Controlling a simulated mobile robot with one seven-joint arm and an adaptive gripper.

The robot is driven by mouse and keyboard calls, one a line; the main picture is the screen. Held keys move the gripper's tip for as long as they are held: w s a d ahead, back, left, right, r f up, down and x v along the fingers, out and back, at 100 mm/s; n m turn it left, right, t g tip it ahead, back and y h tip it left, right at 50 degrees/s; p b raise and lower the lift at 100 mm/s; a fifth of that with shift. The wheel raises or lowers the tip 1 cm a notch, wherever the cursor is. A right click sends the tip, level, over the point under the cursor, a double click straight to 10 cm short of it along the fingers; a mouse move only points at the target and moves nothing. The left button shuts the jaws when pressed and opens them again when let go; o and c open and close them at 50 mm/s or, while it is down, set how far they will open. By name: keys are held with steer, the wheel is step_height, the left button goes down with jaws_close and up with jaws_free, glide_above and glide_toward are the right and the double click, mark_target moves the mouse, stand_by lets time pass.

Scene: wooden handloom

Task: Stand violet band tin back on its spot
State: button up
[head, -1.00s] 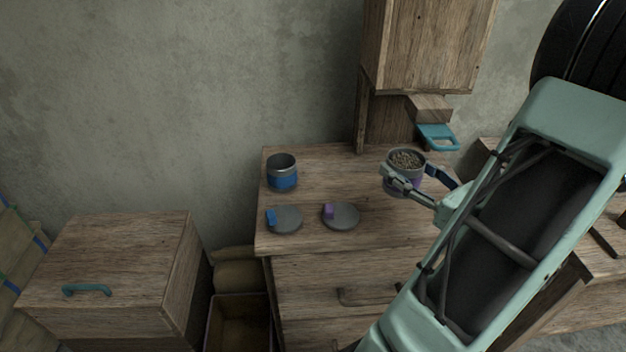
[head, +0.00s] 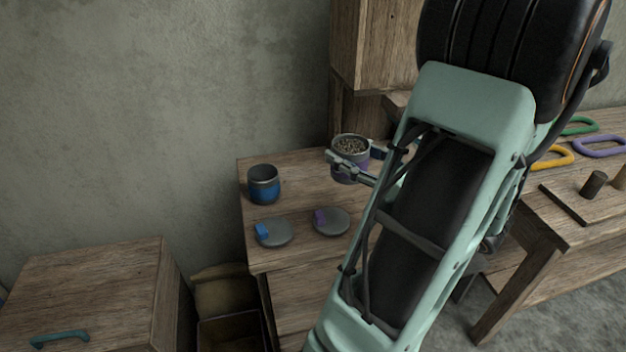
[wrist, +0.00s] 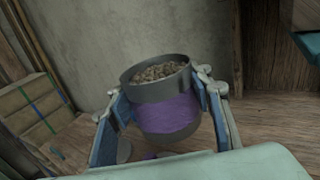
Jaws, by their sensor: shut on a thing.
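The violet band tin (wrist: 166,117) is a grey open tin with a violet band, filled with small brown pieces. My gripper (wrist: 168,108) is shut on it, one finger on each side of the band. In the head view the tin (head: 350,147) is upright or nearly so, over the back right part of the wooden table top (head: 300,168). I cannot tell whether its base touches the wood. My gripper (head: 355,167) shows there at its near side. A grey lid with a violet knob (head: 331,221) lies in front on the table.
A blue band tin (head: 264,185) stands at the table's left, with a blue-knobbed lid (head: 274,231) before it. A wooden cabinet (head: 375,45) rises behind. A bench (head: 560,205) with coloured handles stands right. A lower wooden chest (head: 95,290) is at left.

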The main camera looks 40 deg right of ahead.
steer(key=w+f+b, duration=0.1)
steer(key=w+f, duration=0.1)
steer(key=w, duration=0.1)
steer(key=w+d+f+b, duration=0.1)
steer(key=w+f, duration=0.2)
steer(key=w, duration=0.1)
steer(key=w+d+f+b, duration=0.1)
steer(key=w+f+b, duration=0.1)
steer(key=w+f, duration=0.1)
steer(key=shift+w+d+f, duration=0.1)
steer(key=shift+w+d, duration=0.1)
steer(key=shift+w, duration=0.25)
steer(key=shift+w+f, duration=0.15)
steer(key=shift+f, duration=0.1)
steer(key=shift+w+d+f+b, duration=0.15)
steer(key=shift+f+b, duration=0.25)
steer(key=shift+f, duration=0.45)
steer(key=shift+w+a+f+b, duration=0.1)
steer(key=shift+f+b, duration=0.25)
steer(key=shift+f, duration=0.5)
steer(key=shift+f, duration=0.1)
steer(key=o, duration=1.3)
steer(key=shift+c, duration=0.2)
